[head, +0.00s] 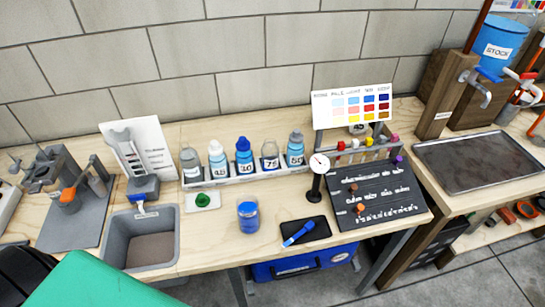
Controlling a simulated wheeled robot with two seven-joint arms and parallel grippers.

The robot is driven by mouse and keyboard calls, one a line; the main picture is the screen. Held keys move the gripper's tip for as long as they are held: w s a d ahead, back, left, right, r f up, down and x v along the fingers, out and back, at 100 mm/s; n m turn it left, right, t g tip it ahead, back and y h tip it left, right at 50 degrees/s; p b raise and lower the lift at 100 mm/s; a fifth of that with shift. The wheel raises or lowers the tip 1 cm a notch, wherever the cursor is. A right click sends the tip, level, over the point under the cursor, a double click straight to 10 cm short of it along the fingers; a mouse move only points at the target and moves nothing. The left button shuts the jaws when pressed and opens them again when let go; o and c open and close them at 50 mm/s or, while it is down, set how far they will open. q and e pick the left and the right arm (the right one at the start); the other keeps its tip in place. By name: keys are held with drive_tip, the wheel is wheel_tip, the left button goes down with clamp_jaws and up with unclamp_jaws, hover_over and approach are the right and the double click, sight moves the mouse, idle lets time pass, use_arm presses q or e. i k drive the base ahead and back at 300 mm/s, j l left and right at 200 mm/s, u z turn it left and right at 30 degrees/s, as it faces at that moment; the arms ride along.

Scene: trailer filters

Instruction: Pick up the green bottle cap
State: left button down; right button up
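The green bottle cap (203,199) lies on a small white pad (207,208) on the wooden bench, right of the grey bin and left of the blue jar. Nothing covers it. Several labelled bottles stand in a white rack behind it, among them one with a white cap (217,160) and one with a dark blue cap (244,158). No gripper can be made out in the head view. A large green surface and a dark shape fill the bottom left corner; I cannot tell what they are.
A grey bin (142,240) and a blue jar (248,217) flank the pad. A black tray with a blue marker (299,234), a gauge (318,165) and a black board (376,195) stand further right. Bare wood lies before the pad.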

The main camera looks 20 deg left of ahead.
sight(202, 200)
drive_tip(key=u, duration=1.3)
drive_tip(key=j+z, duration=0.1)
drive_tip(key=j, duration=0.55)
